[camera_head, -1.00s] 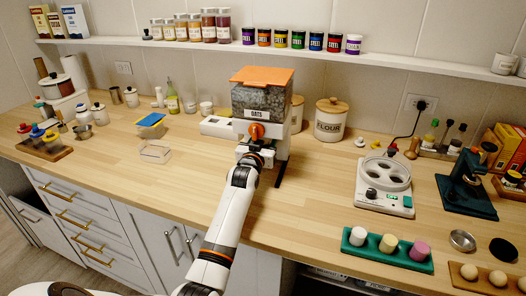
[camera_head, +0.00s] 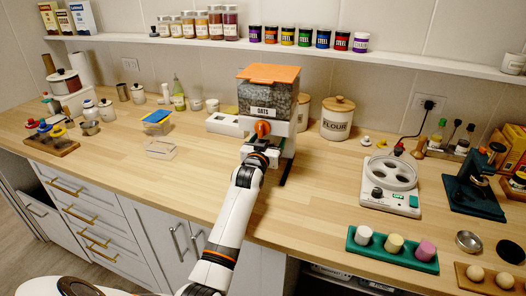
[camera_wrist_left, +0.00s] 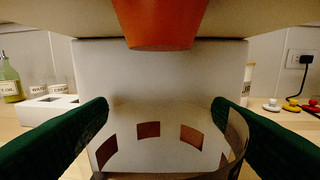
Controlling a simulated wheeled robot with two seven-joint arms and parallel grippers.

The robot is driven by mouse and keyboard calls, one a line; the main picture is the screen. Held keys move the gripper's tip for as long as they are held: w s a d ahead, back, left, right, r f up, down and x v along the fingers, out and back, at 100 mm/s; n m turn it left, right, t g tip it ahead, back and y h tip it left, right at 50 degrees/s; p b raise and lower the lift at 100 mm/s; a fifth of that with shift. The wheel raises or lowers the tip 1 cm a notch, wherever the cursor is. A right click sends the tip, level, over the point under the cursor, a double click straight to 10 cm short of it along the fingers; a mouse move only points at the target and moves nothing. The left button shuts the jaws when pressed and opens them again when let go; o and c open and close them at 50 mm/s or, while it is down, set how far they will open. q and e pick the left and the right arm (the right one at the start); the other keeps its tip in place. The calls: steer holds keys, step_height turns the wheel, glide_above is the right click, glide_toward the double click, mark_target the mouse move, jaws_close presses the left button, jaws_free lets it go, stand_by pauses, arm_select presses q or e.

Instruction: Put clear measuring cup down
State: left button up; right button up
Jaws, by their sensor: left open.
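My left gripper (camera_head: 262,153) is in front of the oats dispenser (camera_head: 268,98), below its orange knob. In the left wrist view, my gripper (camera_wrist_left: 160,112) has its two dark green fingers wide apart, so it is open. The clear measuring cup (camera_wrist_left: 165,145), see-through with reddish-brown square marks, is between the fingers, below the orange spout (camera_wrist_left: 158,25). Whether a finger touches the cup, and what its base rests on, I cannot tell. The gripper and arm hide the cup in the head view. My right gripper is not in view.
A clear open box (camera_head: 161,150) and a blue-and-yellow box (camera_head: 157,118) are left of the dispenser. A flour jar (camera_head: 337,122) and a white appliance (camera_head: 390,183) are to the right. The wooden counter (camera_head: 205,180) is clear left of my arm.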

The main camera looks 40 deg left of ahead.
arm_select(q)
steer(key=v, duration=1.1)
steer(key=shift+s+b, duration=0.25)
steer(key=shift+b, duration=0.05)
